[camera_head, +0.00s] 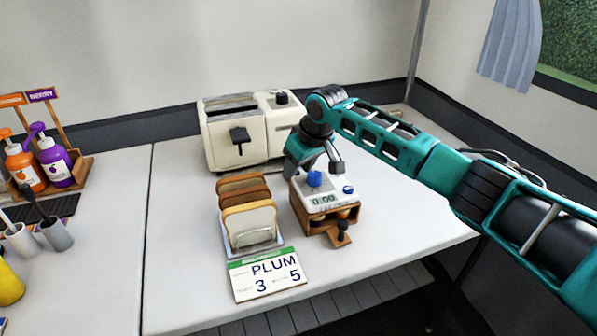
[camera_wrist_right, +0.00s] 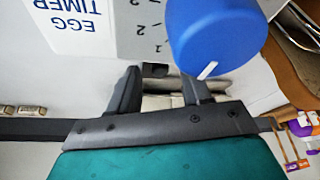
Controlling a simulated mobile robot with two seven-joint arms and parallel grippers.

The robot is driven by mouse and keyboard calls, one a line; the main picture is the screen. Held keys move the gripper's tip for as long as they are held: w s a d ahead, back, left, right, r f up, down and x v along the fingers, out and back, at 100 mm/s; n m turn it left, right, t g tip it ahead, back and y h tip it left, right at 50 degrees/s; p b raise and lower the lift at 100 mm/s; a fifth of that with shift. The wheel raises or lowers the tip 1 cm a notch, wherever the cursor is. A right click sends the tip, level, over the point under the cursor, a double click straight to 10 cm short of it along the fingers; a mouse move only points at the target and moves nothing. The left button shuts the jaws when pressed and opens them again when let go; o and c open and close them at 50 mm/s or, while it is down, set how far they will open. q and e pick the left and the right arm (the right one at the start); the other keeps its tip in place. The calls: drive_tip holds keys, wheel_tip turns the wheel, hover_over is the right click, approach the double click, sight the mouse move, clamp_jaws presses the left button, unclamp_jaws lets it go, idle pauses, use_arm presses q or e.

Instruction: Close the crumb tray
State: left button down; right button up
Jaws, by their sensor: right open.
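The cream toaster (camera_head: 222,142) stands against the back wall, its slots on top and a dark lever on its front. I cannot make out its crumb tray in the head view; my right arm covers the space by the toaster's right end. My right gripper (camera_head: 333,163) is right of the toaster, low over the table behind the egg timer (camera_head: 322,200), and partly hidden by its own wrist. In the right wrist view, the open fingers (camera_wrist_right: 160,78) have a small dark block and cream surfaces between and behind them. I cannot tell whether they touch. The left gripper is out of view.
The egg timer's blue knob (camera_wrist_right: 212,38) is very close to the right finger in the wrist view. A toast rack (camera_head: 250,225) and a PLUM card (camera_head: 268,274) stand in front of the toaster. A bottle rack (camera_head: 75,172) is at left.

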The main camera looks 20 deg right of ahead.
drive_tip(key=shift+w+f, duration=0.15)
drive_tip(key=shift+f, duration=0.1)
drive_tip(key=shift+c, duration=0.5)
clamp_jaws()
